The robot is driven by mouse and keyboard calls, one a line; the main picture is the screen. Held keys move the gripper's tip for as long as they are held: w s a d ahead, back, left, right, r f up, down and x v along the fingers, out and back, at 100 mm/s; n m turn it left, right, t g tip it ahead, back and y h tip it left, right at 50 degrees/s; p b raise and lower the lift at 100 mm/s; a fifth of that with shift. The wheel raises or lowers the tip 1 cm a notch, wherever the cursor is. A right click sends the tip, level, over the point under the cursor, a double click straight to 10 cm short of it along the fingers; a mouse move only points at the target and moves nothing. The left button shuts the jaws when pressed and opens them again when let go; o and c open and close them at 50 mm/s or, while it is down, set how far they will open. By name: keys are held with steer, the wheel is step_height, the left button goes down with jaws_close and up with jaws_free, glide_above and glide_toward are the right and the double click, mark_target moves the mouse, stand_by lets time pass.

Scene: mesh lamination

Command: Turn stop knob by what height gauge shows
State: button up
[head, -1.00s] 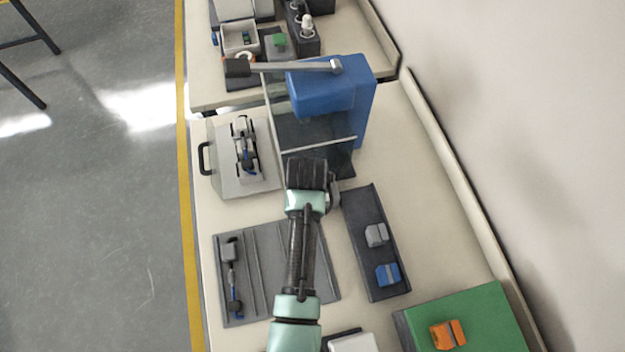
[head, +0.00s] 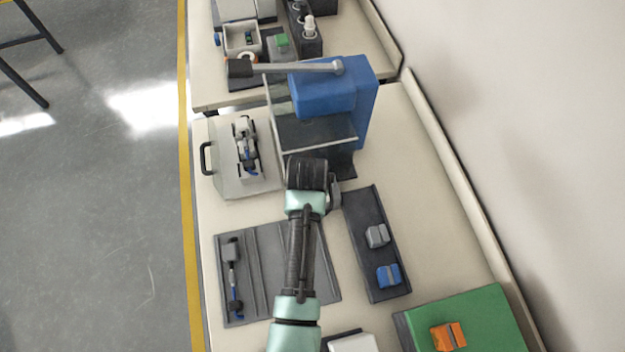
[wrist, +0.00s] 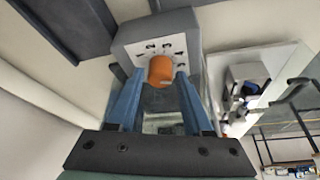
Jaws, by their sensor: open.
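The stop knob is an orange cylinder (wrist: 161,71) on the face of a grey block (wrist: 128,42) with small dark marks around it, in the wrist view. My gripper (wrist: 158,78) is open, with one blue finger on each side of the knob. I cannot tell whether either finger touches it. In the head view my gripper (head: 314,178) is at the near foot of the blue press (head: 325,92), and my arm hides the knob there. I cannot make out a height gauge or a reading for certain.
A clear guard (head: 318,133) and a long lever (head: 295,67) are on the press. A plate with a black handle (head: 213,178) lies left. A grooved grey tray (head: 271,268) and a dark tray with grey and blue blocks (head: 361,221) lie nearer. A green box (head: 480,312) is front right.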

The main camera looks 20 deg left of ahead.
steer(key=v, duration=1.2)
steer(key=shift+s+r, duration=0.2)
steer(key=shift+d, duration=0.1)
